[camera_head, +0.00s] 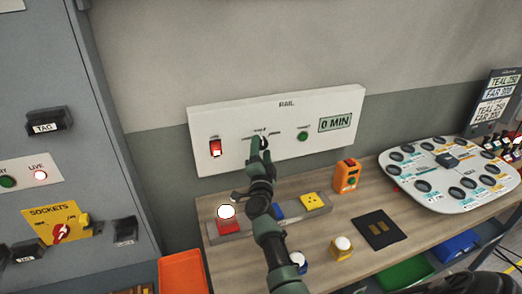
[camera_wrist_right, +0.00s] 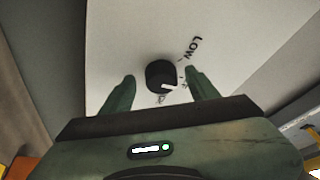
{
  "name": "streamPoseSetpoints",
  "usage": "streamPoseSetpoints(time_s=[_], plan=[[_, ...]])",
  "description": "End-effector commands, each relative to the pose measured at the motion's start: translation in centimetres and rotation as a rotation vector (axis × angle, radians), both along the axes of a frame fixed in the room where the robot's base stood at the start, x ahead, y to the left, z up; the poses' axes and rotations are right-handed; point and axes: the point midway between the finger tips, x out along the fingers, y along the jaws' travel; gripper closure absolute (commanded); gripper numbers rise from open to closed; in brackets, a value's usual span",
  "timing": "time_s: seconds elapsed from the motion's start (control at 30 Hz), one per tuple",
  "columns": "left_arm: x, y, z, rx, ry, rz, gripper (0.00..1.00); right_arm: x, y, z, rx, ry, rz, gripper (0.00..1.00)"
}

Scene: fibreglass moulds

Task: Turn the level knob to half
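The level knob (camera_wrist_right: 158,73) is a round black knob with a white pointer mark, on the white panel marked RAIL (camera_head: 230,121). In the right wrist view, the word LOW is printed to its upper right, with smaller lettering nearby that I cannot read. The pointer faces the lower right of that view. My right gripper (camera_wrist_right: 159,77) is open, its green fingers on either side of the knob with a gap visible at each side. In the head view, the right gripper (camera_head: 260,144) is at the panel and largely hides the knob. My left gripper is not in view.
The panel also has a lit red switch (camera_head: 215,148), a green button (camera_head: 303,136) and a 0 MIN display (camera_head: 335,122). A grey cabinet (camera_head: 60,90) stands left.

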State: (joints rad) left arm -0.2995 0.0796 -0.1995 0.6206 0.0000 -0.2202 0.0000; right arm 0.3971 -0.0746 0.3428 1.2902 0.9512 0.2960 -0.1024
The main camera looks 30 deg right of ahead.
Motion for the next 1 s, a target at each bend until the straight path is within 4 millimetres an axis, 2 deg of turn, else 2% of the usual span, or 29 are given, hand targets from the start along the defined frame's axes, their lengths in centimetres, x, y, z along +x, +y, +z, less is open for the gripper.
streamPoseSetpoints(time_s=[0.37, 0.7, 0.83, 1.0], plan=[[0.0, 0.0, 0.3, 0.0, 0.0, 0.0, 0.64, -0.5, 0.4, 0.1, -0.001, 0.0, 0.001, 0.4], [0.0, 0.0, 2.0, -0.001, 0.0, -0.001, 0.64, -5.0, 3.3, -1.1, 0.0, 0.002, 0.001, 0.4], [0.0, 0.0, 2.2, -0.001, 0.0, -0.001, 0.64, -6.1, 4.0, -1.3, -0.001, 0.001, 0.0, 0.4], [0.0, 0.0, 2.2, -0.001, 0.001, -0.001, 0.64, -6.5, 4.2, -1.4, -0.001, -0.001, 0.0, 0.4]])
